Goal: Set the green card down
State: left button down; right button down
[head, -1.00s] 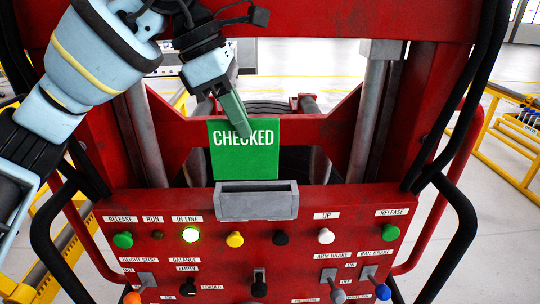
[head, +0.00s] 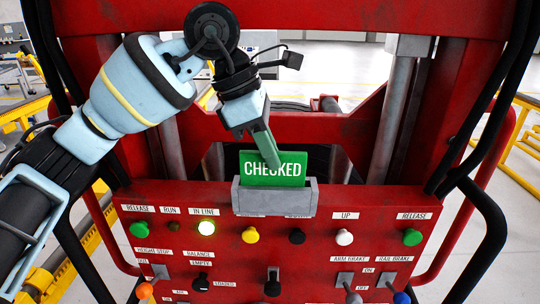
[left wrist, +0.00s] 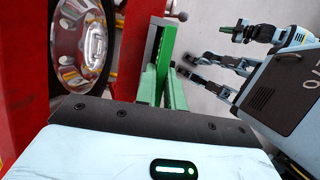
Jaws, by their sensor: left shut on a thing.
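The green card (head: 288,168), with CHECKED in white, stands upright at the grey holder (head: 275,201) on top of the red control panel. Its lower edge is hidden behind the holder's front wall, so I cannot see whether it touches the bottom. My left gripper (head: 268,150) is shut on the card from above, with a green finger across its front face. In the left wrist view the green fingers (left wrist: 168,88) point away from the camera. What seems to be my right gripper (left wrist: 238,32) shows small there; its jaws are unclear.
The red panel (head: 330,270) below the holder carries several coloured buttons and levers. Red uprights and a grey column (head: 393,110) stand behind and to the right. Black curved tubes flank the panel. A shiny round part (left wrist: 85,40) shows in the left wrist view.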

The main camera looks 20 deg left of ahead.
pick_arm(q)
jog(key=shift+w+d+f, duration=0.1)
jog(key=shift+w, duration=0.15)
jog(key=c, duration=1.5)
grip_release()
jog(key=shift+s, duration=0.1)
pick_arm(e)
jog(key=shift+w+a, duration=0.15)
jog(key=shift+w, duration=0.15)
pick_arm(q)
jog(key=shift+r, duration=0.2)
jog(key=v, duration=1.2)
pick_arm(e)
jog(key=shift+s, duration=0.15)
